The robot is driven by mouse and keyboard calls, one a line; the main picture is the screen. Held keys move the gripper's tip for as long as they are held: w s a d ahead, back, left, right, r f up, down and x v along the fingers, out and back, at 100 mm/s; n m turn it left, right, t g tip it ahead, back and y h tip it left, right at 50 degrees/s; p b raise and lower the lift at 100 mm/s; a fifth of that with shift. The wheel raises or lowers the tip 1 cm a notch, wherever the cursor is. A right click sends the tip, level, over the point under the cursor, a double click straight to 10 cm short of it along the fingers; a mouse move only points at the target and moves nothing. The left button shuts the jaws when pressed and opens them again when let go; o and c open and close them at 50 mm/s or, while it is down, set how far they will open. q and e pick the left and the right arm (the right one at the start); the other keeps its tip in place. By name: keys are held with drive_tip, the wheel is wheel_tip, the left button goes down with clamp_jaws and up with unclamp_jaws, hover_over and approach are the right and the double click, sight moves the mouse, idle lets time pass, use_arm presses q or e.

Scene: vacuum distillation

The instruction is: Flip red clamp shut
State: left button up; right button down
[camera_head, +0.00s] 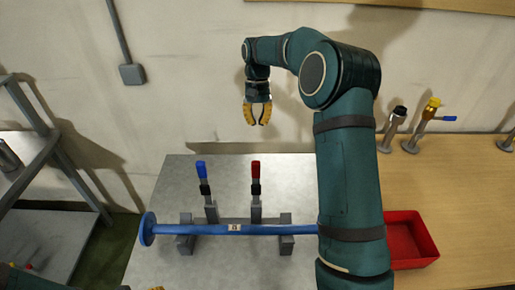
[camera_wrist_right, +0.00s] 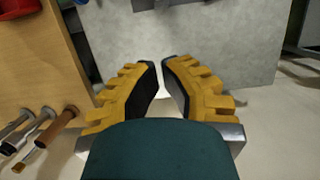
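The red clamp (camera_head: 256,171) has its red handle standing upright behind a blue pipe (camera_head: 205,230) on the grey table. A matching blue-handled clamp (camera_head: 201,171) stands upright to its left. My right gripper (camera_head: 257,121) is up beyond the table's back edge, above the red clamp in the picture, pointing down and empty. Its yellow fingers are partly open, with a narrow gap between the tips in the right wrist view (camera_wrist_right: 161,64). Only a small yellow piece of my left gripper (camera_head: 157,288) shows at the bottom edge.
The pipe lies across grey supports (camera_head: 285,243), with a round flange at its left end. A red bin (camera_head: 410,228) sits at right, partly behind my right arm. Metal fittings (camera_head: 411,143) stand on the wooden table. A grey shelf (camera_head: 45,155) is at left.

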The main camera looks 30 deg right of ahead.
drive_tip(key=shift+r, duration=0.15)
drive_tip(key=shift+s, duration=0.1)
drive_tip(key=s+a+f, duration=0.3)
drive_tip(key=s+f, duration=0.2)
drive_tip(key=f, duration=0.4)
drive_tip(key=shift+s+a+f, duration=0.15)
drive_tip(key=shift+a+f, duration=0.05)
drive_tip(key=shift+f, duration=0.15)
idle(0.5)
